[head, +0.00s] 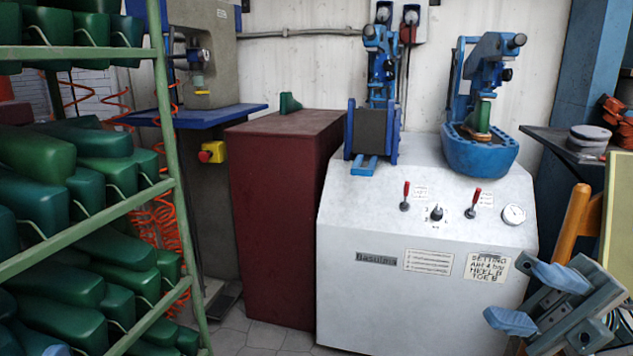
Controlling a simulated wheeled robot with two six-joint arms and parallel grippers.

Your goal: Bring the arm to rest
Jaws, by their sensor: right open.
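My right gripper (532,299) is at the lower right of the head view, in front of the white machine's right side. Its two blue fingertips are apart, with nothing between them. The rest of my right arm runs out of the picture at the right edge. My left gripper is not in the picture.
A white machine (370,300) with levers and blue presses stands ahead. A dark red cabinet (270,220) is left of it. A green rack (176,170) holding green shoe lasts fills the left. An orange wooden post (575,225) stands close behind my right gripper. Grey floor (265,338) shows between rack and machine.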

